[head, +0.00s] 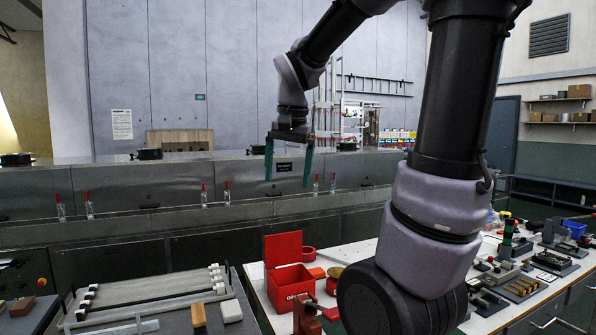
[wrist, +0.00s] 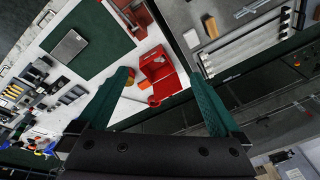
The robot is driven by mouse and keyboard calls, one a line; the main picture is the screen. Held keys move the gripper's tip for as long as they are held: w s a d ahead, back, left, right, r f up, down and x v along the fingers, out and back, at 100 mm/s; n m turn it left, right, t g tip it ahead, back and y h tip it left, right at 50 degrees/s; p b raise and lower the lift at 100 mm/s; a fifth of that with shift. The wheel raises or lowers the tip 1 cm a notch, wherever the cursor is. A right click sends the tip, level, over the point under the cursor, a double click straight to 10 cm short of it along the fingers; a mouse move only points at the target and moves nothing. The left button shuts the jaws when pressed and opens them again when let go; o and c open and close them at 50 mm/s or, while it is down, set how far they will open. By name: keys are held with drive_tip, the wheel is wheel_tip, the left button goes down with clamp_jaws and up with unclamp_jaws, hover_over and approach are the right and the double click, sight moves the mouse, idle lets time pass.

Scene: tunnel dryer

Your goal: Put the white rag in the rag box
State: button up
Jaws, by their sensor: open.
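A small pale white piece (head: 231,310) lies at the front edge of the left bench, right of a tan block; it may be the white rag, but its shape does not settle that. It also shows in the wrist view (wrist: 190,38). A red box (head: 289,281) with its lid raised stands on the white bench to the right; it seems to be the rag box, and its lettering is only partly readable. The wrist view shows it too (wrist: 168,87). My gripper (head: 287,182) is open and empty, high above the benches with its teal fingers pointing down.
A red vise-like tool (head: 306,315) and a red ring (head: 308,253) are near the box. The long steel dryer (head: 130,190) runs behind. Several tools crowd the right bench.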

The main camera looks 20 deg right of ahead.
drive_tip(key=s+a+r+n+t+y, duration=0.2)
drive_tip(key=s+n+t, duration=0.1)
drive_tip(key=s, duration=0.7)
drive_tip(key=shift+s+t, duration=0.35)
drive_tip(key=shift+t, duration=0.35)
